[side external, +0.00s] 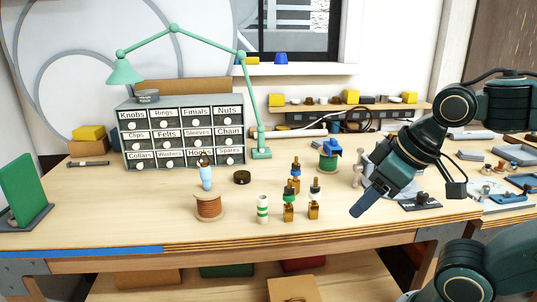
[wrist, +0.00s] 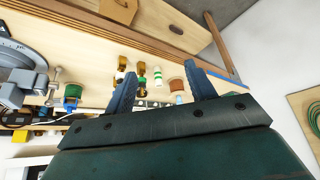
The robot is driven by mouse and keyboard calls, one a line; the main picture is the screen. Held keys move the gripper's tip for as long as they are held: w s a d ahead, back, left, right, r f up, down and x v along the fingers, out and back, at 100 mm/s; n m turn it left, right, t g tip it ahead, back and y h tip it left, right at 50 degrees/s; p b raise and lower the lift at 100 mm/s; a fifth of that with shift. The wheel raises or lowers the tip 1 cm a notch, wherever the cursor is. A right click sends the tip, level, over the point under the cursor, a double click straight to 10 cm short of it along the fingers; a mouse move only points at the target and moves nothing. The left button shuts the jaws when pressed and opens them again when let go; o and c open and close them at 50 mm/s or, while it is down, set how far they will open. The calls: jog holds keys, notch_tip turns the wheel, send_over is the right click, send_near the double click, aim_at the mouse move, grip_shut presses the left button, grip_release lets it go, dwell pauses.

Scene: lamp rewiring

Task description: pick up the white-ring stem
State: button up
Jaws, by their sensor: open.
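The white-ring stem (side external: 315,203) stands upright on the bench, a brass base with a pale ring and dark top, at the right of a small group of stems. In the wrist view it appears to be the brass piece with a white ring (wrist: 121,68), just left of the left finger. My gripper (side external: 362,207) is to the right of the stem in the side view, tilted down and apart from it. In the wrist view my gripper (wrist: 168,77) has its two fingers spread, with nothing held.
Close by stand a green-ring stem (side external: 289,207), a blue-ring stem (side external: 296,174) behind it, a green-striped white cylinder (side external: 263,210) and a copper spool (side external: 208,208). A green spool (side external: 328,162) stands behind. The bench front is clear.

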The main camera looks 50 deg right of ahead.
send_near(316, 186)
jog(key=v, duration=0.3)
jog(key=shift+s+d+f, duration=0.1)
jog(key=shift+s+f, duration=0.05)
jog(key=shift+f, duration=0.1)
jog(key=shift+f, duration=0.1)
jog(key=x, duration=0.6)
jog(key=shift+w+f, duration=0.25)
jog(key=shift+w, duration=0.05)
jog(key=shift+x, duration=0.85)
jog(key=shift+w+f, duration=0.1)
